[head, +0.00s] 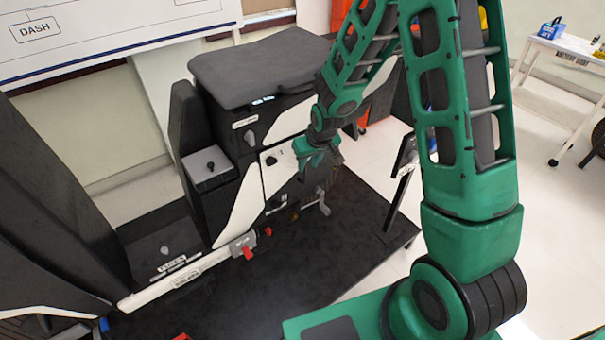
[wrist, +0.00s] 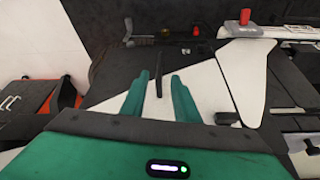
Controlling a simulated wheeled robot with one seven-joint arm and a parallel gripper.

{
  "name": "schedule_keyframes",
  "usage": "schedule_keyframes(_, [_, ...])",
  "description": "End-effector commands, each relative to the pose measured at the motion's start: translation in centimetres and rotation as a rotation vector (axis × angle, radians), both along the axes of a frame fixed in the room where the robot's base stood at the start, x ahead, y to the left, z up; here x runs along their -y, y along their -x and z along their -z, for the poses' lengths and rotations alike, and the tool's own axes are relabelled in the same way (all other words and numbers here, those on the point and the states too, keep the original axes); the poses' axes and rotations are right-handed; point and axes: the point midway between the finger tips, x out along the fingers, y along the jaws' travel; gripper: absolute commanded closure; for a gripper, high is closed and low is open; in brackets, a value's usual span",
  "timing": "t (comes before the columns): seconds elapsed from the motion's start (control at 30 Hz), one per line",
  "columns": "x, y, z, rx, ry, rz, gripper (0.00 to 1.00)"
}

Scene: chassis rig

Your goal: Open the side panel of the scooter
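The scooter (head: 222,200) is a black body with a grey seat and white trim. Its white side panel (head: 284,172) is on the side below the seat and looks flush with the body. In the wrist view, the panel (wrist: 205,88) fills the middle, with a thin dark upright handle or latch (wrist: 159,70) on it. My gripper (head: 304,164) is in front of the panel. In the wrist view, my gripper's green fingers (wrist: 160,80) are apart, with the dark handle showing between and beyond their tips. I cannot tell whether they touch it.
The seat (head: 262,70) overhangs above my gripper. A black platform (head: 290,265) lies under the scooter, with a dark post (head: 400,185) at its right. Red clips (head: 248,252) sit on the lower rail. A white table (head: 570,45) stands at the far right.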

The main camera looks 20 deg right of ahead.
Motion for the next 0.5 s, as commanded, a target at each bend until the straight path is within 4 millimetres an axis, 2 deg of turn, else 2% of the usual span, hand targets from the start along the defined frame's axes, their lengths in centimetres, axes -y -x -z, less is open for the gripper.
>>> schedule_keyframes(0.3, [-0.2,-1.8,4.5,-0.002,0.0,0.0,0.72])
schedule_keyframes(0.5, [-0.3,-2.6,6.4,-0.001,0.001,0.0,0.72])
